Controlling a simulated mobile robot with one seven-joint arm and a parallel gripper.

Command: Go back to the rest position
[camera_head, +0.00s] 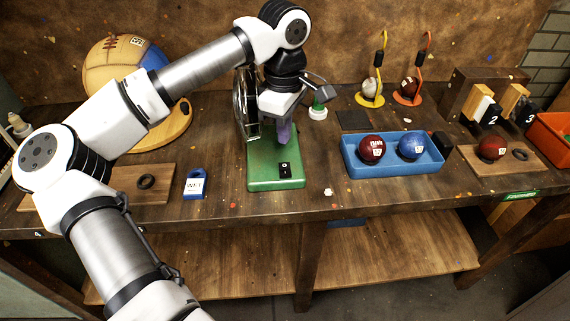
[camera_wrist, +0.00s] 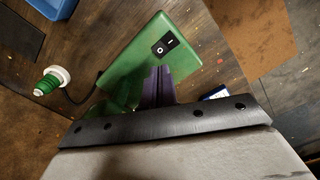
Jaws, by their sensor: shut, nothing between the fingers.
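My gripper (camera_head: 284,138) hangs fingers-down over the green base (camera_head: 262,168) of a machine on the bench. Its purple fingers are together with nothing between them. In the wrist view the purple fingertips (camera_wrist: 158,72) show in front of the green base, just below its black switch (camera_wrist: 165,46). My arm reaches in from the lower left, bends high above the bench and comes down to the gripper. I cannot tell whether the fingertips touch the base.
A blue tray (camera_head: 395,172) with a dark red ball (camera_head: 371,148) and a blue ball (camera_head: 412,146) stands to the right. A green-and-white object (camera_head: 318,107) is close behind the gripper. A blue WET holder (camera_head: 195,184) stands left. A large ball (camera_head: 112,65) sits behind my arm.

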